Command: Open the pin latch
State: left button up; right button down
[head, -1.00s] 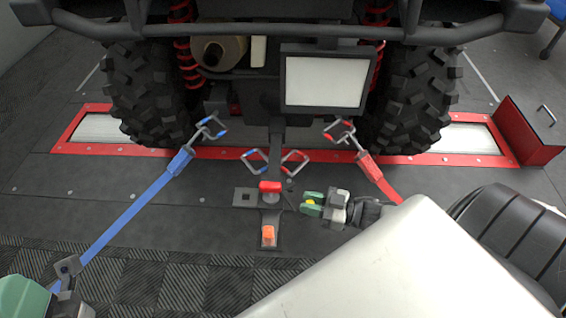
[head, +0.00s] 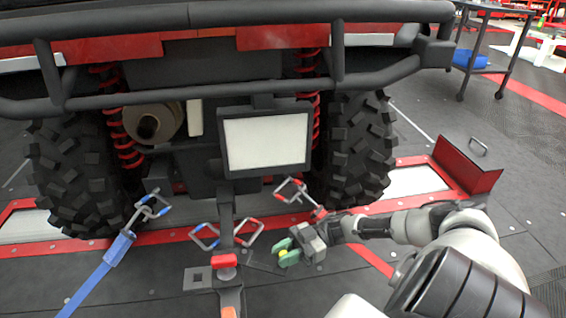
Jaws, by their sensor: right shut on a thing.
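My right gripper (head: 287,251) is low in the middle of the head view, its green fingers closed around a small yellow piece (head: 284,255). Most of that piece is hidden by the fingers, so I cannot tell whether it is part of the pin latch. A red knob (head: 224,260) sits on the dark hitch fitting just left of the gripper, apart from the fingers. A grey plate (head: 197,278) with a square hole lies to its left. My left gripper is out of view.
The vehicle's tyres (head: 355,150) stand on the red-framed rollers (head: 415,182). A blue strap (head: 100,275) and a red strap (head: 370,258) run to hooks near the wheels. A red box (head: 468,168) and a dark cart (head: 480,70) stand at right.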

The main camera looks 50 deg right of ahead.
dwell(0.3)
jog(key=c, duration=1)
grip_release()
jog(key=shift+o, duration=0.2)
jog(key=shift+d, duration=0.15)
jog(key=p+v, duration=0.1)
jog(key=v, duration=0.9)
jog(key=shift+s+d, duration=0.15)
jog(key=shift+d, duration=0.05)
jog(key=shift+c, duration=0.2)
